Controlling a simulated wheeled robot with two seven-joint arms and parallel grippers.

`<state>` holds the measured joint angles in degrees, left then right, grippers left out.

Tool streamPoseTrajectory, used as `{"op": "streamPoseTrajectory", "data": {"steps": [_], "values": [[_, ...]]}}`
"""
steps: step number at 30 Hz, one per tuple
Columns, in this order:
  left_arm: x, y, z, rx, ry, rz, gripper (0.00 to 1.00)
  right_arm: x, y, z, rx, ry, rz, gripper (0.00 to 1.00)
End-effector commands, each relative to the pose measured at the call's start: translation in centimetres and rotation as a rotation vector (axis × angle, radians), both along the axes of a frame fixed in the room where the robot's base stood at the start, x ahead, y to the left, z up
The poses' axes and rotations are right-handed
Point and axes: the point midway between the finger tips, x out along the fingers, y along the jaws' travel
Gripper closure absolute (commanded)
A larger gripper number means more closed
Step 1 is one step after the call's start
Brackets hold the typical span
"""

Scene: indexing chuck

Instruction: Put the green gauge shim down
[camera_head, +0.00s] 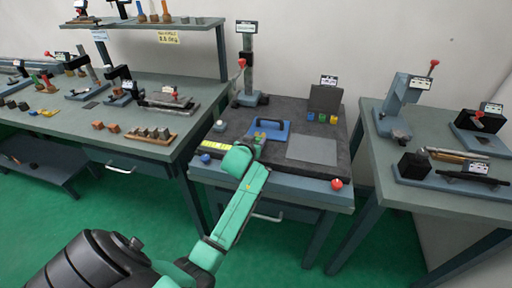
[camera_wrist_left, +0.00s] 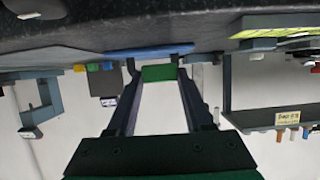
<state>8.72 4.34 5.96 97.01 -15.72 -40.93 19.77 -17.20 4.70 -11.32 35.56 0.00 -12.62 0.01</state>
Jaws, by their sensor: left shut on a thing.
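My left gripper (camera_head: 258,139) reaches over the middle table from the front. In the left wrist view my left gripper (camera_wrist_left: 157,66) is shut on the green gauge shim (camera_wrist_left: 160,74), which sits between the fingertips. The blue tray (camera_head: 279,127) with a raised handle or edge lies just beyond and around the fingertips in the head view. It shows as a blue strip (camera_wrist_left: 150,50) beside the fingertips in the wrist view. I cannot tell whether the shim touches the tray or the table. My right gripper is not in view.
A grey plate (camera_head: 312,148) lies right of the tray on the dark mat (camera_head: 283,108). Small yellow, green and blue blocks (camera_head: 322,118) stand behind it. A post fixture (camera_head: 247,70) with a red-knobbed lever stands at the back. A red knob (camera_head: 337,184) is at the front right.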

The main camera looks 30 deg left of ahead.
Motion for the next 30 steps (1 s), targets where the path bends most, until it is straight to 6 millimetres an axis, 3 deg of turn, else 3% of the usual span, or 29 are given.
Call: {"op": "streamPoseTrajectory", "data": {"steps": [1,4,14,15,17,30], "values": [[-0.1,0.0,-1.3,-0.002,0.006,0.001,1.00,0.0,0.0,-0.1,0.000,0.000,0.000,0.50],[0.0,0.0,-2.9,-0.001,0.003,0.001,1.00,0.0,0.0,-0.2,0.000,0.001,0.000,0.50],[0.0,0.0,-3.5,0.000,0.000,0.000,1.00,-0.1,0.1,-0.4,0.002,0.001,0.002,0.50],[0.0,0.0,-3.4,0.000,0.001,0.000,0.37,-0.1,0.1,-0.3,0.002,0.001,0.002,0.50],[0.0,0.0,-3.4,0.000,0.001,0.000,0.19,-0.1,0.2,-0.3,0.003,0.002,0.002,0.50],[-0.7,-0.3,-2.9,0.000,0.001,0.000,0.19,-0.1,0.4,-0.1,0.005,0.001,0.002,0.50]]}}
